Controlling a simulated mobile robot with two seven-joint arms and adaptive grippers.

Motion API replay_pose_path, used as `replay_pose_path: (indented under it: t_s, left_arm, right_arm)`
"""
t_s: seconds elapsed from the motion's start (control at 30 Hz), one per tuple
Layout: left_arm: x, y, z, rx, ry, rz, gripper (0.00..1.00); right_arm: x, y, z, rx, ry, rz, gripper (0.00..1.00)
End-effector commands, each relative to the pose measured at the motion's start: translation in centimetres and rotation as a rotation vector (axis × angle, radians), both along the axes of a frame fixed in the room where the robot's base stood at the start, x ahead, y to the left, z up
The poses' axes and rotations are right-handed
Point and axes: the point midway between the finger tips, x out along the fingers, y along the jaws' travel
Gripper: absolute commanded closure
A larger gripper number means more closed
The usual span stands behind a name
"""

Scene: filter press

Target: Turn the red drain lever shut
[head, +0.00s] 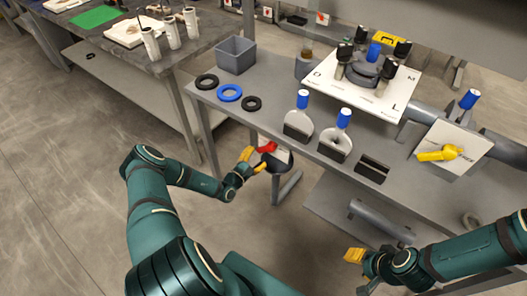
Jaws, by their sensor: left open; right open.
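The red drain lever (267,147) is low in front of the grey bench's front edge, above a dark round vessel (277,160). My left gripper (254,160) has yellow fingertips and is open right beside the lever, on its left. I cannot tell whether a fingertip touches it. My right gripper (354,256) is open and empty, low at the lower right, well apart from the lever. The lever's pivot and the pipe under it are partly hidden.
A yellow lever (440,154) sits at the right. The floor at left is clear.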

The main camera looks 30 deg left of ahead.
Motion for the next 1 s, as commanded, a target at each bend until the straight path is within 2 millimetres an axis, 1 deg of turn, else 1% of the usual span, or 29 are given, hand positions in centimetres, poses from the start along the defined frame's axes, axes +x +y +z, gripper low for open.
replay_pose_path:
  t_s: [0.03,0.1,0.2,0.3,0.47,0.7,0.73,0.77,0.8,0.83,0.87,0.9,1.0]
  left_arm:
    - [0.9,-0.1,-0.2,0.001,-0.002,-0.002,0.43]
    - [2.1,-0.2,-0.1,0.001,-0.002,-0.002,0.43]
    - [3.4,-0.3,-0.1,0.002,-0.002,-0.001,0.43]
    - [4.2,-0.4,-0.1,0.002,-0.001,-0.002,0.43]
    - [4.9,-0.4,0.0,0.001,-0.001,-0.001,0.43]
    - [4.9,-0.4,0.0,0.000,0.000,-0.001,0.43]
    - [4.9,-0.4,0.0,0.000,0.000,-0.001,0.47]
    - [4.9,-0.4,0.0,0.000,0.000,-0.001,0.58]
    - [4.9,-0.4,0.0,0.000,0.000,-0.001,0.72]
    - [4.9,-0.4,0.0,0.000,0.000,-0.001,0.82]
    - [4.9,-0.4,0.0,0.000,0.000,-0.001,0.93]
    - [4.9,-0.4,0.0,0.000,0.000,-0.001,1.00]
    - [4.9,-0.4,0.0,0.001,0.000,-0.001,1.00]
  right_arm:
    - [0.1,0.0,-0.4,0.000,-0.001,0.000,0.53]
    - [0.1,0.0,-0.7,0.000,-0.003,-0.001,0.53]
    - [0.2,0.0,-1.0,-0.001,-0.005,-0.001,0.53]
    - [0.2,0.0,-1.2,-0.001,-0.006,-0.001,0.53]
    - [0.3,0.0,-1.3,-0.001,-0.007,-0.002,0.53]
    - [0.3,0.0,-1.3,-0.001,-0.007,-0.002,0.53]
    - [0.3,0.0,-1.3,-0.001,-0.007,-0.002,0.53]
    - [0.3,0.0,-1.3,-0.001,-0.007,-0.002,0.53]
    - [0.3,0.0,-1.3,-0.001,-0.007,-0.002,0.53]
    - [0.3,0.0,-1.3,-0.001,-0.007,-0.002,0.53]
    - [0.3,0.0,-1.3,-0.001,-0.007,-0.002,0.53]
    - [0.3,0.0,-1.3,-0.001,-0.007,-0.002,0.53]
    - [0.3,0.0,-1.3,-0.001,-0.007,-0.002,0.53]
